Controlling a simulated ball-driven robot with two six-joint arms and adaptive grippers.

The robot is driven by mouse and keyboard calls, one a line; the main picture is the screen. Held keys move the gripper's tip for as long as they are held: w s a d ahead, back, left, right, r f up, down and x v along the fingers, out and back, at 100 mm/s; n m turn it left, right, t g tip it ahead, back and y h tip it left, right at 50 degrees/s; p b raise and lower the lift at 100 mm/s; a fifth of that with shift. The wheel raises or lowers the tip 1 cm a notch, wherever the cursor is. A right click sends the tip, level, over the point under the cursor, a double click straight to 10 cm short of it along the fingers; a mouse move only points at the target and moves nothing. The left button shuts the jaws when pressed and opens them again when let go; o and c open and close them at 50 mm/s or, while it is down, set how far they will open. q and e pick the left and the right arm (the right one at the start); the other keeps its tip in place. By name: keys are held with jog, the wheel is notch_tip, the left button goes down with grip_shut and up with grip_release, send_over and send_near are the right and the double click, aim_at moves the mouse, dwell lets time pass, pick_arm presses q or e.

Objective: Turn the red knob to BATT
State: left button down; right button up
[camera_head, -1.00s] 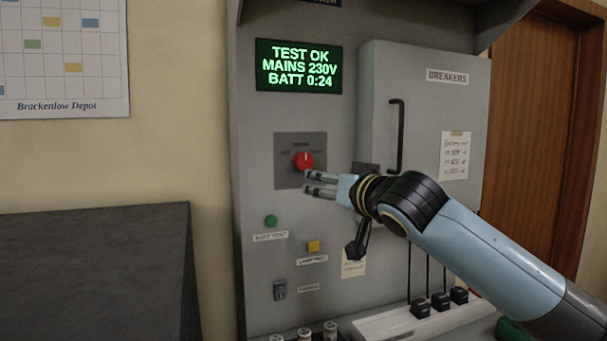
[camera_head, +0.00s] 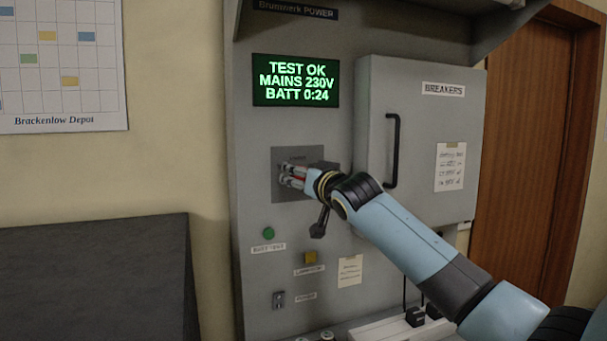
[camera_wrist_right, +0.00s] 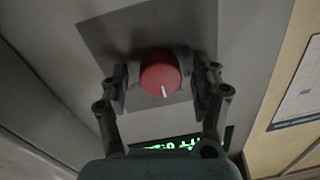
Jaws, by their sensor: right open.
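The red knob (camera_wrist_right: 160,75) sits on a dark square plate (camera_wrist_right: 110,38) on the grey panel. In the right wrist view its white pointer line faces the picture's bottom, toward the green display. My right gripper (camera_wrist_right: 163,82) is open, with one finger on each side of the knob and small gaps beside it. In the head view my right gripper (camera_head: 291,176) is in front of the plate (camera_head: 283,194) and covers most of the knob. The plate's position labels are not readable. My left gripper is not in view.
The green display (camera_head: 296,81) reads TEST OK, MAINS 230V, BATT 0:24. The breaker box (camera_head: 425,120) with a black handle (camera_head: 393,150) juts out right of the plate. A green button (camera_head: 268,233), a yellow button (camera_head: 310,257) and a switch (camera_head: 279,299) are below.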

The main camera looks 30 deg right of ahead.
jog(key=shift+c, duration=0.4)
jog(key=c, duration=1.1)
jog(key=shift+f+m+h+b, duration=0.15)
jog(key=shift+m+h+b, duration=0.15)
jog(key=shift+m+b, duration=5.25)
jog(key=shift+m+p, duration=0.55)
jog(key=shift+m, duration=0.1)
